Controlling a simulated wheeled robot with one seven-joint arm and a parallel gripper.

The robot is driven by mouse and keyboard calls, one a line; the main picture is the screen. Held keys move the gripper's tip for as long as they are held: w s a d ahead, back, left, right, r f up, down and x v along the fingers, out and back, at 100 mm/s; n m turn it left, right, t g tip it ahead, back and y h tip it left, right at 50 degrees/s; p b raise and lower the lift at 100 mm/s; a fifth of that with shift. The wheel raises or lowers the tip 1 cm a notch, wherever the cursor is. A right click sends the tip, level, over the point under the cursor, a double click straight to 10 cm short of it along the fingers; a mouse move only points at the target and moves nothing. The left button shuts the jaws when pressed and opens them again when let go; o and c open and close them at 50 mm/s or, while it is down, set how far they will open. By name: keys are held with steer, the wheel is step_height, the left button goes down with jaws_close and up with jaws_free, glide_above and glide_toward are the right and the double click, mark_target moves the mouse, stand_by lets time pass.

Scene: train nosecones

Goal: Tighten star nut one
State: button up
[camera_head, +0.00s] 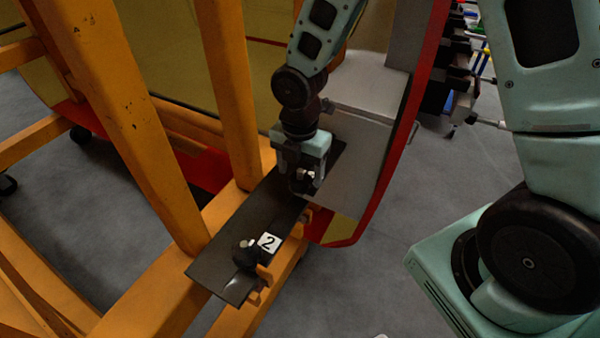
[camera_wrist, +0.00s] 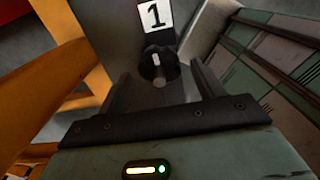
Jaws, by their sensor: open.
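Star nut one is a black knob (camera_wrist: 158,66) with a light mark on its face. In the wrist view it sits just below a white label with "1" (camera_wrist: 155,14). My gripper (camera_wrist: 157,80) is open, with one finger on each side of the knob. I cannot tell whether the fingers touch it. In the head view my gripper (camera_head: 302,180) is over the far part of a dark plate (camera_head: 225,255) on the orange frame, and it mostly hides star nut one there.
A second black knob (camera_head: 246,250) with label "2" (camera_head: 268,242) is at the plate's near end. Orange frame posts (camera_head: 130,120) stand to the left. A grey, red-edged nosecone part (camera_head: 375,130) is close on the right. Grey floor (camera_head: 385,270) is open at lower right.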

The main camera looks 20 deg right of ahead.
steer(key=shift+f, duration=0.9)
steer(key=shift+c, duration=0.3)
steer(key=c, duration=0.9)
steer(key=shift+c, duration=0.2)
